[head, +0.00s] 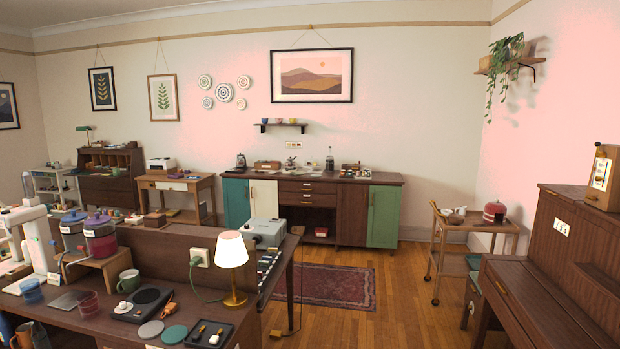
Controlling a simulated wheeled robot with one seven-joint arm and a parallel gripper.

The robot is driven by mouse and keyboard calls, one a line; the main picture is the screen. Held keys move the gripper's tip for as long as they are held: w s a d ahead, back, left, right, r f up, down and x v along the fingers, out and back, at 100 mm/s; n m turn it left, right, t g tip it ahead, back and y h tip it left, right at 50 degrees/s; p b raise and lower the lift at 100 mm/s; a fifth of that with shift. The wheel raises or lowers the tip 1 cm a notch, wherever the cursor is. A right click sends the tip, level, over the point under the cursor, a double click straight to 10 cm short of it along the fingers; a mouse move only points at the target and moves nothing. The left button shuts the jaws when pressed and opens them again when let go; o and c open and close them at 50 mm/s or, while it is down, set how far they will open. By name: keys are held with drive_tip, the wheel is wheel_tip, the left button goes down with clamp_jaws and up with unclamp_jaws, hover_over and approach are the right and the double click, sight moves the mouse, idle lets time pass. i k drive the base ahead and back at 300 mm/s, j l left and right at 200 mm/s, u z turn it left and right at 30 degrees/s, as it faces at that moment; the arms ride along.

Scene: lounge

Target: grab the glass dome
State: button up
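I cannot make out a glass dome with certainty in the head view. Clear-walled jars with purple-blue lids (101,236) stand on a small wooden riser (91,264) on the near desk, at the left. A small red round object (494,211) sits on the wooden trolley at the right; it is too small to tell if glass covers it. My gripper cannot be made out in this view.
A long sideboard (309,198) stands at the back wall. Wooden floor (412,277) is open before the trolley (447,250).

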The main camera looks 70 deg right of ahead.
sight(311, 161)
drive_tip(key=i+l+z, duration=0.15)
drive_tip(key=l+z, duration=0.3)
drive_tip(key=l, duration=0.2)
drive_tip(key=i+l+z, duration=0.4)
drive_tip(key=l, duration=0.2)
drive_tip(key=i+l+z, duration=0.2)
drive_tip(key=l+z, duration=0.25)
drive_tip(key=i+l+z, duration=0.7)
drive_tip(key=i+z, duration=0.15)
drive_tip(key=i+l+z, duration=0.1)
drive_tip(key=i+z, duration=0.3)
drive_tip(key=i, duration=2.65)
drive_tip(key=i+l+u, duration=0.15)
drive_tip(key=i+u, duration=0.2)
drive_tip(key=i, duration=0.2)
drive_tip(key=i+l+u, duration=0.3)
drive_tip(key=i, duration=0.25)
drive_tip(key=i+l+u, duration=0.35)
drive_tip(key=i+j+u, duration=0.25)
drive_tip(key=i, duration=0.6)
drive_tip(key=i+l+u, duration=0.2)
drive_tip(key=i, duration=0.65)
drive_tip(key=i+u, duration=0.25)
drive_tip(key=i, duration=0.6)
